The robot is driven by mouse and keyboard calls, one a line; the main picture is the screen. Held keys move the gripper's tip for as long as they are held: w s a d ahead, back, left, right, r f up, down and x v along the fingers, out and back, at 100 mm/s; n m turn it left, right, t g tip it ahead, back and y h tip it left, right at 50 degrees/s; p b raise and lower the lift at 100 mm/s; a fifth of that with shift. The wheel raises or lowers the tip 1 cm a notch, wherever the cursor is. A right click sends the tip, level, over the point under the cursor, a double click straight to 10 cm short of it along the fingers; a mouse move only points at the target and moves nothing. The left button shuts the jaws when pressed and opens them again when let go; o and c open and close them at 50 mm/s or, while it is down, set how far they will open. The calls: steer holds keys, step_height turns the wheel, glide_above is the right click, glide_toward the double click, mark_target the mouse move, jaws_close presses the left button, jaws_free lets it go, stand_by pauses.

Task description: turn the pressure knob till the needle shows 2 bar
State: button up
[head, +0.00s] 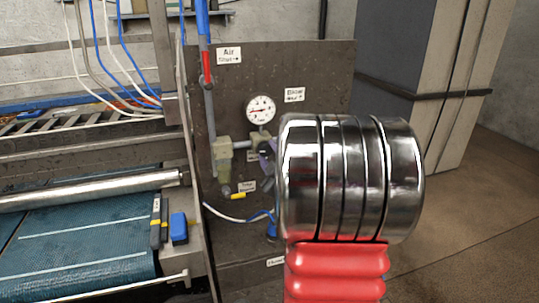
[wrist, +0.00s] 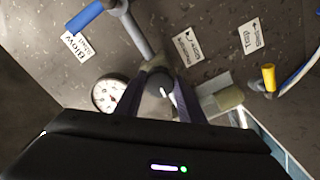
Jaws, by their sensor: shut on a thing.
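The pressure gauge (head: 261,109) is a round white dial on the dark panel (head: 315,70). It also shows at the left in the wrist view (wrist: 108,93). Its needle is too small to read exactly. The grey pressure knob (wrist: 158,84) sits between the dark fingers of my gripper (wrist: 160,92) in the wrist view, next to the gauge. My gripper is shut on the knob. In the head view my gripper (head: 267,152) shows only in part just below the gauge, and my shiny arm link hides the rest.
A yellow-handled tap (head: 238,195) is low on the panel, and a red-handled valve (head: 208,68) is on the pipe at upper left. A teal belt with a roller (head: 90,190) fills the left. A grey cabinet (head: 405,80) stands behind at right, with bare floor beside it.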

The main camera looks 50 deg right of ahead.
steer(key=shift+f+m, duration=0.15)
steer(key=shift+m, duration=0.85)
steer(key=o, duration=1)
steer(key=shift+o, duration=0.2)
steer(key=shift+s+a, duration=0.1)
